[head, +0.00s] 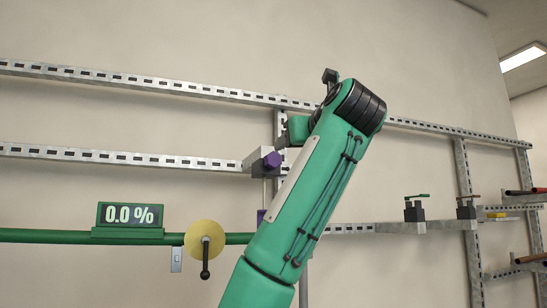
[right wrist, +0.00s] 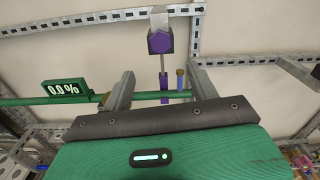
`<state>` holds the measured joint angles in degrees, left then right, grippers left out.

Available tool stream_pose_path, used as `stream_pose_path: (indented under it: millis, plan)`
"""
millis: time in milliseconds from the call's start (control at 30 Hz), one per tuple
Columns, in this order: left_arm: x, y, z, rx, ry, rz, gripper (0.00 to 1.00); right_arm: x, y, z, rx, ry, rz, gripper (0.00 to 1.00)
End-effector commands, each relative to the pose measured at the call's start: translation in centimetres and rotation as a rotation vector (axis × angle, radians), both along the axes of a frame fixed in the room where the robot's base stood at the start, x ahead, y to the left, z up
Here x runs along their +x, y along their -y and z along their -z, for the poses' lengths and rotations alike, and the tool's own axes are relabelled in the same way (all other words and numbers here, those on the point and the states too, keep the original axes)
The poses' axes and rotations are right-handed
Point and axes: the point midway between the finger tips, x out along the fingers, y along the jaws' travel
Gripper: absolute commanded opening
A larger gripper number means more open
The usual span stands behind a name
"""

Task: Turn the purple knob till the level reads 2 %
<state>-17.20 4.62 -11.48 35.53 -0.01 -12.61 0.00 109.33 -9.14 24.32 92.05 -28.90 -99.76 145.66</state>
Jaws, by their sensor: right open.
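The purple knob (head: 272,160) sits on the front of a grey block on the middle wall rail. It also shows in the right wrist view (right wrist: 160,41), above and beyond my fingertips. The level display (head: 130,214) reads 0.0 %; it is also readable in the right wrist view (right wrist: 66,88). My right gripper (right wrist: 160,72) is open, its two fingers apart with nothing gripped between them. It is apart from the knob. In the head view my green right arm hides most of this gripper. My left gripper is in neither view.
A yellow disc with a black lever (head: 205,240) is on the green pipe (head: 50,236), right of the display. A thin rod (right wrist: 163,64) hangs below the knob. Perforated metal rails cross the wall. Small valves (head: 414,210) stand on the right rail.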

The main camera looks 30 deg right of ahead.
Motion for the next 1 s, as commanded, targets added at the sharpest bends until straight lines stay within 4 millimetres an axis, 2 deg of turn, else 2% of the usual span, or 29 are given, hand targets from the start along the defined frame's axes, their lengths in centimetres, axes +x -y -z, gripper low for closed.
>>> stream_pose_path:
  millis: [167,500,700,1000]
  plan:
    - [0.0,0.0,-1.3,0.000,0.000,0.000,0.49,1.7,0.4,-0.4,0.003,-0.001,-0.001,0.60]
    - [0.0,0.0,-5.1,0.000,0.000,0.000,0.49,8.1,2.0,-0.5,0.001,-0.003,0.000,0.60]
    - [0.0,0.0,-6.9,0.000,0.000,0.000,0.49,11.2,2.7,-0.4,0.000,-0.002,0.000,0.60]
    - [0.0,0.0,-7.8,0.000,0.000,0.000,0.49,13.2,3.2,-0.1,0.001,0.001,0.000,0.60]
